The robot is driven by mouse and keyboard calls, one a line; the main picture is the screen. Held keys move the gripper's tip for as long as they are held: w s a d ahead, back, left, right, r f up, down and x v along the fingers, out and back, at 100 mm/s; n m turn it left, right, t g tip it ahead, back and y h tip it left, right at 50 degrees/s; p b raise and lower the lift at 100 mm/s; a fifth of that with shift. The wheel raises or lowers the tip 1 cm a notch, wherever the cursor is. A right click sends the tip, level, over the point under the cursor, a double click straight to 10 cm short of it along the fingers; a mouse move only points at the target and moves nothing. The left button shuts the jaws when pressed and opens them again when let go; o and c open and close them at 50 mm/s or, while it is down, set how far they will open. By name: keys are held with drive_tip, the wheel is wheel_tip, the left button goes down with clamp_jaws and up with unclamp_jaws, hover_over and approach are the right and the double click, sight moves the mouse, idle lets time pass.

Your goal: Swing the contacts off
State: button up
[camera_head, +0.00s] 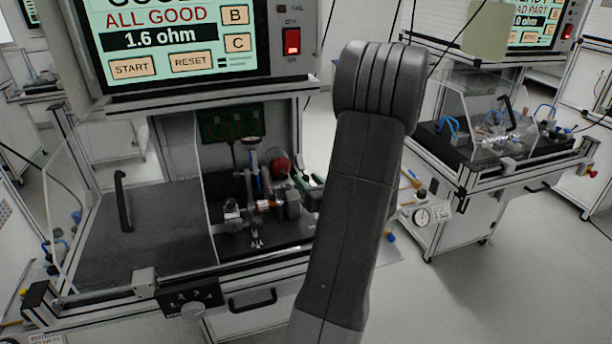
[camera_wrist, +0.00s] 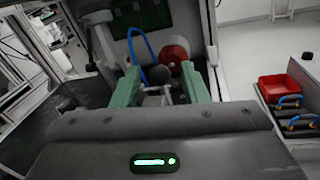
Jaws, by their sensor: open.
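The test fixture (camera_head: 262,204) stands on the black deck of the near bench, with a copper-coloured part and grey blocks. I cannot make out which parts are the contacts. A red round part (camera_head: 280,165) sits at the back of the fixture; it also shows in the wrist view (camera_wrist: 174,54). My gripper (camera_wrist: 160,72) is open, with its two green fingers spread. A dark rounded part (camera_wrist: 155,88) appears between or just beyond them; touching cannot be judged. A blue loop (camera_wrist: 138,48) rises behind the fingers. In the head view my arm hides most of the gripper.
A screen (camera_head: 180,40) above the bench reads ALL GOOD and 1.6 ohm. A clear guard panel (camera_head: 80,195) and black handle (camera_head: 122,200) stand left. A second bench (camera_head: 500,165) is at right. A red bin (camera_wrist: 284,88) shows right in the wrist view.

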drive_tip(key=shift+x, duration=0.9)
drive_tip(key=shift+c, duration=0.2)
clamp_jaws()
drive_tip(key=shift+r+p, duration=0.15)
drive_tip(key=shift+p, duration=0.15)
